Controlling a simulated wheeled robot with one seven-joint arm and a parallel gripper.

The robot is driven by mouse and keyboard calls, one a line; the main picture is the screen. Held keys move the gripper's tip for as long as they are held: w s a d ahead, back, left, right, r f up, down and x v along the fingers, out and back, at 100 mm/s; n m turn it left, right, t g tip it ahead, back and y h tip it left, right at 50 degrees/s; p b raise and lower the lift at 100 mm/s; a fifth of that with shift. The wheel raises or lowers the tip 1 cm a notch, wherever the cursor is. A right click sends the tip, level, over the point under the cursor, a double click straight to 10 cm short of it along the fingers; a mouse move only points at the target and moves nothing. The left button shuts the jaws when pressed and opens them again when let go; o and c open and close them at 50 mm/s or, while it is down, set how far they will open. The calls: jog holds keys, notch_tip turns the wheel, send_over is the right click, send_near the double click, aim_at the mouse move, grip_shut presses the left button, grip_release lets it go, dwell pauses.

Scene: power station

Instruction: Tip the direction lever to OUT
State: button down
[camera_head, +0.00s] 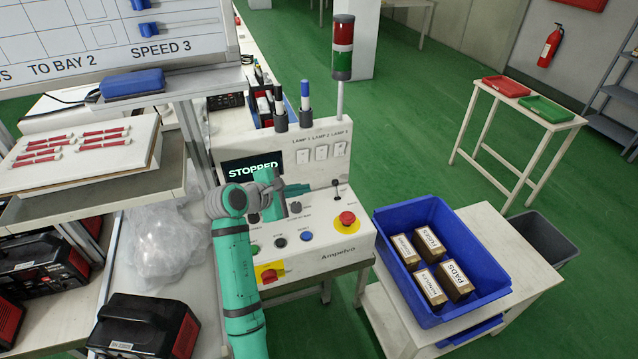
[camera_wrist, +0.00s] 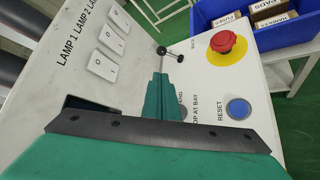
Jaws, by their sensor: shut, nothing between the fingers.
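The control console (camera_head: 345,245) has a sloped panel with a small direction lever (camera_head: 336,184) near its upper right, a thin rod with a dark knob. The lever also shows in the wrist view (camera_wrist: 163,51), just beyond my fingertips. Its OUT marking is not readable in either view. My gripper (camera_head: 306,189) is shut and empty, its green fingers pointing right toward the lever over the panel. In the wrist view my fingertips (camera_wrist: 161,76) appear just short of the lever; contact cannot be told. My gripper hides part of the panel's labels.
A red emergency button (camera_head: 347,218) on yellow sits close to the lever, and a blue RESET button (camera_wrist: 238,108) lies nearby. Lamp switches (camera_head: 321,153) line the upright face above. The screen (camera_head: 250,169) reads STOPPED. A blue crate (camera_head: 385,238) with boxes stands right of the console.

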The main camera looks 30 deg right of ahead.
send_near(336, 189)
jog(key=w+d+f, duration=0.2)
jog(key=w+d, duration=0.1)
jog(key=w+d+f, duration=0.1)
jog(key=shift+w+d, duration=0.15)
jog(key=shift+w, duration=0.1)
jog(key=shift+d, duration=0.1)
dwell(0.4)
